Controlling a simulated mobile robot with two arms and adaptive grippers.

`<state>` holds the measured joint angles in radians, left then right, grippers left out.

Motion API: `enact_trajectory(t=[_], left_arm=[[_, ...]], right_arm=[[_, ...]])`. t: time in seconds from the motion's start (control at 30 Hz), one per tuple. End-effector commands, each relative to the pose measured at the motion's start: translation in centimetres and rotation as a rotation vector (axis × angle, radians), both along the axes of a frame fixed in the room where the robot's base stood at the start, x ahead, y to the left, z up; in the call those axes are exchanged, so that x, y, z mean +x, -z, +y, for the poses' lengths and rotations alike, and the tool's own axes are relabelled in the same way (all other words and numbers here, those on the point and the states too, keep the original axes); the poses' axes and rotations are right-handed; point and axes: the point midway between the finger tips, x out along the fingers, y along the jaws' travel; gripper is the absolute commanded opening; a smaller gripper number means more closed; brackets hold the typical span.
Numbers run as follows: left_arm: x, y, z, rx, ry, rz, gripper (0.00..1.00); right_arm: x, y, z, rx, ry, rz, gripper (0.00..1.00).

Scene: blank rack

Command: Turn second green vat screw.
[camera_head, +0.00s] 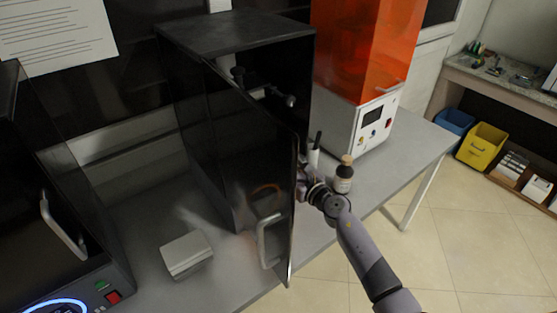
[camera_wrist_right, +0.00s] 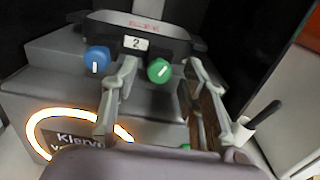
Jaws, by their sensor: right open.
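A green screw knob (camera_wrist_right: 158,70) with a white line mark sits at the front of the black vat (camera_wrist_right: 185,32), right of the white label "2" (camera_wrist_right: 135,42). A blue knob (camera_wrist_right: 97,60) sits left of the label. My right gripper (camera_wrist_right: 160,78) is open, with its fingers on either side of the green knob in the right wrist view; I cannot tell how far the tips are from it. A bit of another green part (camera_wrist_right: 186,147) shows low between the fingers. In the head view my right gripper is mostly hidden at the cabinet door's edge. My left gripper is not in view.
The dark cabinet (camera_head: 235,32) has its door (camera_head: 255,165) swung open, close to my right arm. An orange-hooded machine (camera_head: 360,45), a small bottle (camera_head: 344,180) and a grey box (camera_head: 186,254) stand on the table. A glowing ring (camera_wrist_right: 35,120) is low in the wrist view.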

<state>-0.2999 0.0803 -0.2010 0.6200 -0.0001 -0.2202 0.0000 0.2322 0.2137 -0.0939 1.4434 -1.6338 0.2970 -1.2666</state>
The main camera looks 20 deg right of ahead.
Motion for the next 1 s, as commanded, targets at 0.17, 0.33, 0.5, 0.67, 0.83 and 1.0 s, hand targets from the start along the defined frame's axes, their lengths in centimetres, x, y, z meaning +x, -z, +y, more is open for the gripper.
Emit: enact_trajectory(t=[0.17,0.33,0.5,0.67,0.83,1.0], left_arm=[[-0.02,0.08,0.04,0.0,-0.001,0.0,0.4],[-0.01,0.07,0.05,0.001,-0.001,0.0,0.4],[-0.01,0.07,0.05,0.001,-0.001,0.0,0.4],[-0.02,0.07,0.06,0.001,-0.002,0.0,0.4],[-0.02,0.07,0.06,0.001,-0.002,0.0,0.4],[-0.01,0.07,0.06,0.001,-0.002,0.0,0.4]], right_arm=[[0.96,-0.03,0.39,0.002,0.0,0.0,0.4],[1.02,-0.02,0.41,0.001,0.0,0.0,0.4],[1.0,-0.02,0.4,0.002,0.0,0.001,0.35],[1.0,-0.02,0.39,0.002,0.0,0.001,0.24],[0.99,-0.02,0.38,0.001,0.0,0.0,0.13],[0.99,-0.01,0.38,0.001,0.0,0.0,0.02]])
